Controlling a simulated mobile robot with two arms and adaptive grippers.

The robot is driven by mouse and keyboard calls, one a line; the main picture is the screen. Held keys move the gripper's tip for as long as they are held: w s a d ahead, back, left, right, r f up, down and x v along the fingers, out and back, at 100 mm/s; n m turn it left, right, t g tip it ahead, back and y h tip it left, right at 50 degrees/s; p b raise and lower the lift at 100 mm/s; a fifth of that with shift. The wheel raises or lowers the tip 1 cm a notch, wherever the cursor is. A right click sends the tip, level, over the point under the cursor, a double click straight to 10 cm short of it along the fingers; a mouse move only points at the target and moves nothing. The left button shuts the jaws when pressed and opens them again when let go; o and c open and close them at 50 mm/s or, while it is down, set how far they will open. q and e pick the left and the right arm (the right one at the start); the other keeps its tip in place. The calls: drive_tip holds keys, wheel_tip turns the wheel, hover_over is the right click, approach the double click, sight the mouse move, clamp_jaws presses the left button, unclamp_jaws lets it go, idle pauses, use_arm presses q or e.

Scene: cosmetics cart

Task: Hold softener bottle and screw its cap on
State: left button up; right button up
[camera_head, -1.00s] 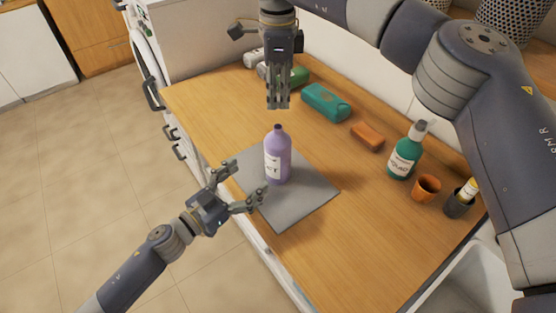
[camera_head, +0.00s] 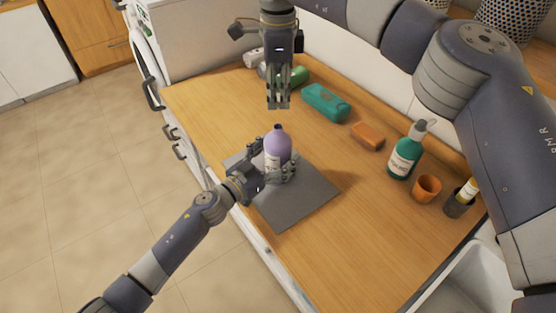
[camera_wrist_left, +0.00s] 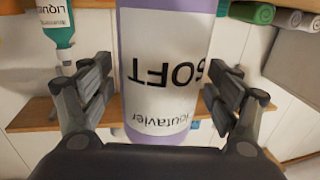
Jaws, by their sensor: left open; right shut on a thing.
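The lavender softener bottle (camera_head: 277,145) stands upright on the grey mat (camera_head: 300,207), its narrow neck with a dark top uncovered. My left gripper (camera_head: 274,166) is open with its fingers on both sides of the bottle's body. In the left wrist view, the bottle's white label (camera_wrist_left: 163,70) appears upside down between the open fingers, with a gap visible on the left side. My right gripper (camera_head: 279,102) points down above and behind the bottle, apart from it. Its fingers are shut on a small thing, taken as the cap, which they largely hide.
A teal pack (camera_head: 325,103), an orange bar (camera_head: 368,136), a green pump bottle (camera_head: 405,152), an orange cup (camera_head: 426,188) and a dark cup (camera_head: 458,206) line the counter's back and right. The wooden counter (camera_head: 350,220) is clear right of the mat.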

use_arm(q)
drive_tip(key=c, duration=1.6)
use_arm(e)
hover_over(278, 126)
drive_tip(key=shift+f, duration=2.5)
drive_tip(key=shift+f, duration=0.85)
drive_tip(key=shift+f, duration=0.6)
